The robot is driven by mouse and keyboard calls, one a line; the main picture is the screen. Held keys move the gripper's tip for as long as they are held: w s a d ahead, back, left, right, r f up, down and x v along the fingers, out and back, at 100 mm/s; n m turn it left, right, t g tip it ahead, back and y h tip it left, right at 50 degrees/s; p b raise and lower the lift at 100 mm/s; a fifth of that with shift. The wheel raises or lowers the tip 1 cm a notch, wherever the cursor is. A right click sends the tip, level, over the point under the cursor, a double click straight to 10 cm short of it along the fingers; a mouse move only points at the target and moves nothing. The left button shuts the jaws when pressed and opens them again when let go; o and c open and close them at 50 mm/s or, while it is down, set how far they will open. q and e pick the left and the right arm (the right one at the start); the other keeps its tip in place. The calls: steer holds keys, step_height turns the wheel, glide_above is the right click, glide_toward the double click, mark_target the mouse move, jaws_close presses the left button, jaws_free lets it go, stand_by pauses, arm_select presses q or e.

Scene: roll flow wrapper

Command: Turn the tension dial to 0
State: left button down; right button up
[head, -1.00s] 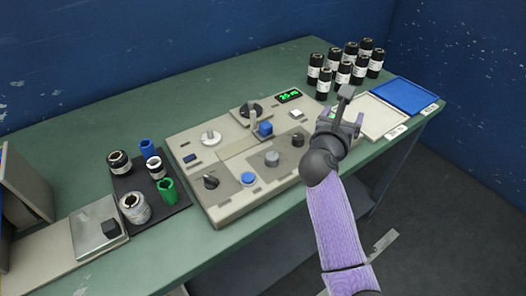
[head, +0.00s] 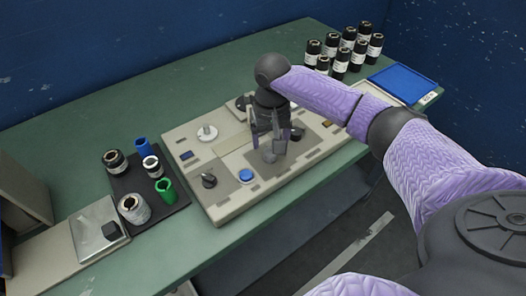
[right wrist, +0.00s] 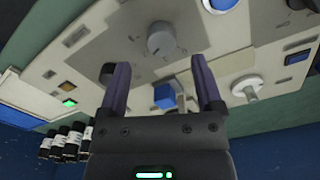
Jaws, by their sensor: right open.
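A round grey dial (head: 268,156) sits on a darker grey plate of the machine panel (head: 222,208). I take it for the tension dial, but no label or number is readable. My right gripper (head: 269,143) is above it, pointing down, and partly hides it in the head view. In the right wrist view the dial (right wrist: 160,41) lies beyond and between the fingertips. The right gripper (right wrist: 160,62) is open, with nothing between its fingers. Its height above the dial is hard to judge. My left gripper is out of view.
A black knob (head: 209,181), a blue button (head: 246,175) and a white spool post (head: 207,133) stand on the panel left of the gripper. A blue block (right wrist: 165,96) shows between the fingers in the wrist view. Black rolls (head: 342,60) stand at the back right.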

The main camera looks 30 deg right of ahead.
mark_target(270, 152)
step_height(270, 152, down, 5)
steer(key=shift+r+b, duration=0.15)
steer(key=shift+b, duration=0.6)
steer(key=c, duration=0.6)
jaws_close()
steer(key=shift+a+r+n+p, duration=0.15)
steer(key=shift+n+p, duration=0.25)
steer(key=shift+p, duration=0.4)
steer(key=n+p, duration=0.3)
steer(key=shift+r, duration=0.1)
steer(key=shift+n+p, duration=0.5)
steer(key=n+p, duration=0.1)
steer(key=n, duration=0.1)
steer(key=shift+n, duration=0.4)
steer(key=n, duration=0.2)
steer(key=shift+f+n+p, duration=0.2)
steer(key=shift+n+p, duration=0.1)
steer(key=shift+p, duration=0.1)
steer(key=n, duration=0.3)
steer(key=shift+n, duration=0.3)
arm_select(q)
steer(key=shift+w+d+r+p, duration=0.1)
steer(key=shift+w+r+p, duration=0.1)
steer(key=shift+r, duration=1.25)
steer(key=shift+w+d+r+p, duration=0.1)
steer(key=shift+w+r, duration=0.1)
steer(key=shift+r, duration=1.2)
arm_select(e)
steer(key=shift+n, duration=2.2)
